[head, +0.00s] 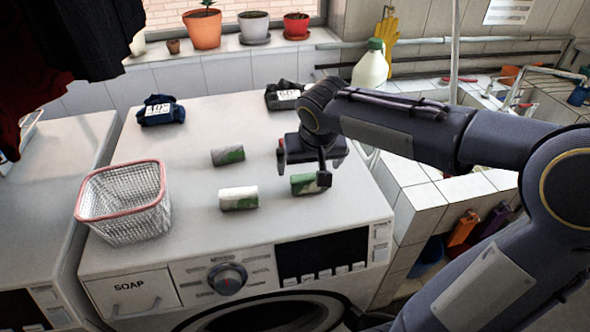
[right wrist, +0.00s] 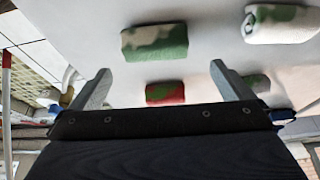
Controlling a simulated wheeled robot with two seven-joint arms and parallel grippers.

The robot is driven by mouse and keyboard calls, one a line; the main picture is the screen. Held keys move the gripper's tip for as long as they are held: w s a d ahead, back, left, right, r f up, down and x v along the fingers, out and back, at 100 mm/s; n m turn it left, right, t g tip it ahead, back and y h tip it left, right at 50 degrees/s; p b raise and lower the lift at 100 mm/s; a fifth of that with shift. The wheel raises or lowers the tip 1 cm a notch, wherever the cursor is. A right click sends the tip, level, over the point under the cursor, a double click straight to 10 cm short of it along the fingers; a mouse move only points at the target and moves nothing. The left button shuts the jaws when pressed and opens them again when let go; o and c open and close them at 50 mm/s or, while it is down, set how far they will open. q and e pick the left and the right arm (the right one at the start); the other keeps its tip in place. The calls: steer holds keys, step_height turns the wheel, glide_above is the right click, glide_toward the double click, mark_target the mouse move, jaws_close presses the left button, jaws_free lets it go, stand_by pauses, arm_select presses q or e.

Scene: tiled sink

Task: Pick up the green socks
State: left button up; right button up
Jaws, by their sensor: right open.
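A rolled sock bundle, mostly green with a pale patch (head: 303,185), lies on the washing machine top just in front of my right gripper (head: 308,165). In the right wrist view the green bundle (right wrist: 157,42) lies beyond the fingertips, not between them. My right gripper is open and empty, with both fingers (right wrist: 161,68) showing in the wrist view. A white-and-green bundle (head: 239,198) and a grey-and-green bundle (head: 228,156) lie to the left. A red-and-green bundle (right wrist: 165,93) shows in the wrist view; in the head view my gripper mostly hides it. My left gripper is out of view.
An empty wire basket with a pink rim (head: 120,166) stands at the left of the washing machine top (head: 200,240). Dark folded clothes with labels (head: 160,112) lie at the back. A white bottle (head: 371,68) stands behind my right arm.

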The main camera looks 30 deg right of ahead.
mark_target(310, 176)
steer(key=shift+s+x, duration=0.2)
steer(key=shift+x, duration=0.75)
steer(key=p+x, duration=0.1)
steer(key=x, duration=0.4)
steer(key=shift+d+f, duration=0.2)
steer(key=shift+f, duration=0.05)
steer(key=shift+s, duration=0.1)
steer(key=shift+c, duration=0.3)
steer(key=c, duration=1)
